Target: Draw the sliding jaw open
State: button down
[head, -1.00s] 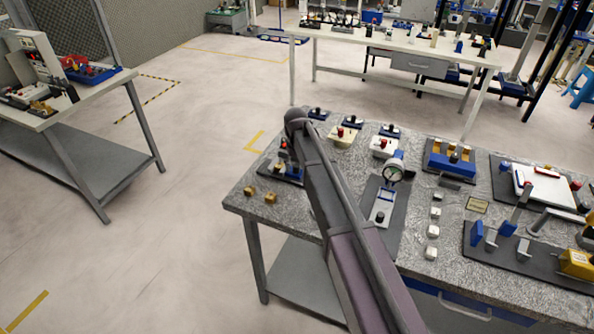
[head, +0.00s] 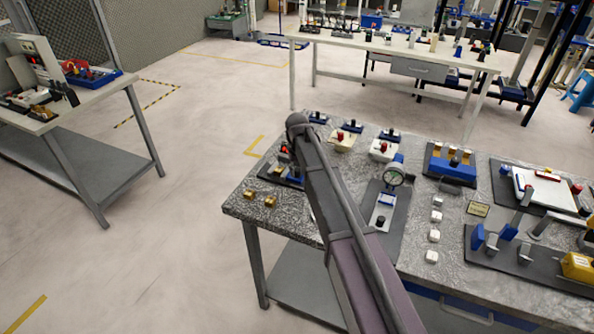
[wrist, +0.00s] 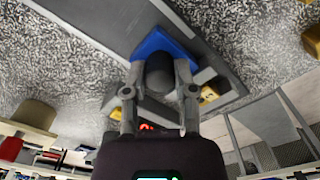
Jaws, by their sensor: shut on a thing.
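In the wrist view my gripper (wrist: 160,80) has its two fingers closed on either side of a black rounded knob (wrist: 160,72). The knob sits on a blue block (wrist: 156,44), which I take to be the sliding jaw, on a dark grey base plate (wrist: 112,20). A red lit display (wrist: 147,127) shows below the fingers, partly hidden by them. In the head view the fixture (head: 293,181) is at the left end of the speckled bench. My arm covers most of it there, and my gripper is hidden. The jaw's gap cannot be made out.
Two small brass blocks (head: 259,199) lie left of the fixture near the bench (head: 315,229) edge. A dial gauge stand (head: 393,176) is just right of my arm. Several other fixtures crowd the bench's right side.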

jog(key=d, duration=0.1)
jog(key=s+d, duration=0.1)
jog(key=d, duration=0.1)
jog(key=shift+s, duration=0.1)
jog(key=shift+c, duration=2.1)
grip_release()
